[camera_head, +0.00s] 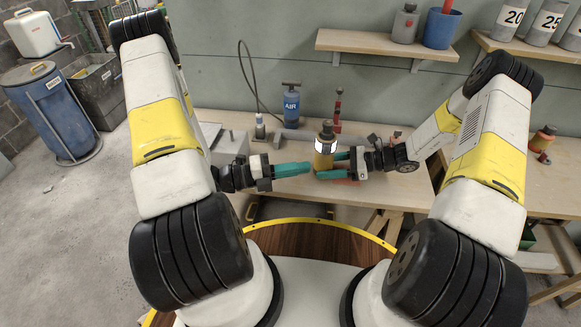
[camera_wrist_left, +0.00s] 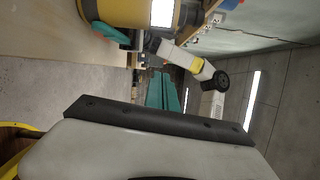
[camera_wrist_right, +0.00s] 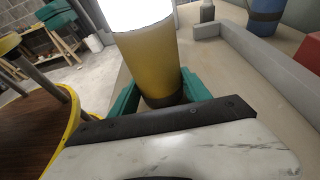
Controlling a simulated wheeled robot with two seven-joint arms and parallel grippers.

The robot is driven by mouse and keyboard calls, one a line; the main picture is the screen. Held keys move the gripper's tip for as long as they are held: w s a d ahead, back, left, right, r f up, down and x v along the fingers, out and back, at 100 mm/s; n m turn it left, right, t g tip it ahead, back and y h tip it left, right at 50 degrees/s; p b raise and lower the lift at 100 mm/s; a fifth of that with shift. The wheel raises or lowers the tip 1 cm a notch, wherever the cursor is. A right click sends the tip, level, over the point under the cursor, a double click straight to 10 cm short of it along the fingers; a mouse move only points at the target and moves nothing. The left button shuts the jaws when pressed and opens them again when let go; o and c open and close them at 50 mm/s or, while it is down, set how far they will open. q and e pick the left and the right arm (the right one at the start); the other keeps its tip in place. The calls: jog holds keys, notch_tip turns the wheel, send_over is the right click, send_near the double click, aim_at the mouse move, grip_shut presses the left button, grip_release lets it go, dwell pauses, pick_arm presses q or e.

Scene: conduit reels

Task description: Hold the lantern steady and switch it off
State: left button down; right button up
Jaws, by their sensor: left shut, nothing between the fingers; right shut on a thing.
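The lantern (camera_head: 324,148) stands upright on the workbench, with a yellow body, a dark top and a bright white lit band. My right gripper (camera_head: 333,165) is shut on its lower body from the right; the right wrist view shows the yellow body (camera_wrist_right: 151,65) between the green fingers (camera_wrist_right: 157,95). The band glows white at the top of that view. My left gripper (camera_head: 308,168) is shut and empty, its green fingertips just left of the lantern. In the left wrist view the shut fingers (camera_wrist_left: 163,92) are near the lantern (camera_wrist_left: 128,12). The lantern's switch cannot be made out.
A blue AIR pump (camera_head: 291,106) with a hose stands behind on the workbench (camera_head: 390,190). A red-and-black tool (camera_head: 338,112) stands near it. A shelf (camera_head: 385,46) with containers hangs above.

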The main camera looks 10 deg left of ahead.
pick_arm(q)
jog(key=w+d, duration=0.4)
jog(key=w, duration=0.1)
jog(key=shift+w+d+r, duration=0.25)
jog(key=shift+w+r, duration=0.05)
jog(key=shift+w, duration=0.05)
jog(key=s+a+r, duration=0.1)
jog(key=s+a, duration=0.5)
jog(key=a, duration=0.3)
jog(key=shift+s, duration=0.3)
